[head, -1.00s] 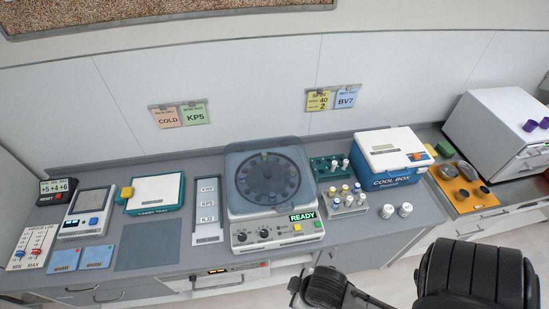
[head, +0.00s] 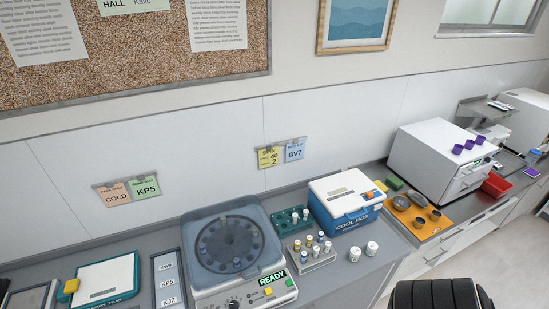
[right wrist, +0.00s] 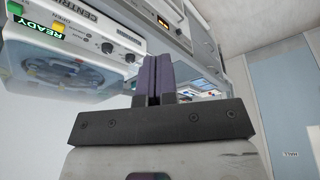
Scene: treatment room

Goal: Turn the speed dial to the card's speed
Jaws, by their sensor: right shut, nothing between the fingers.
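The centrifuge (head: 248,290) stands on the counter with its clear round lid down and a green READY display (head: 272,276). Its front dials are mostly cut off by the bottom edge of the head view. The right wrist view shows the centrifuge upside down, with a black dial (right wrist: 107,47) on its front panel; I cannot read its setting. The yellow card (head: 269,158) on the wall shows 40 and 2. My right gripper (right wrist: 153,72) is shut and empty, apart from the dials, in front of the panel. My left gripper is out of view.
A blue cool box (head: 345,208), a green tube rack (head: 290,221) and a grey vial rack (head: 312,262) stand right of the centrifuge. A label strip (head: 168,280) and a tray (head: 107,282) lie to its left. A black chair (head: 436,294) is at the lower right.

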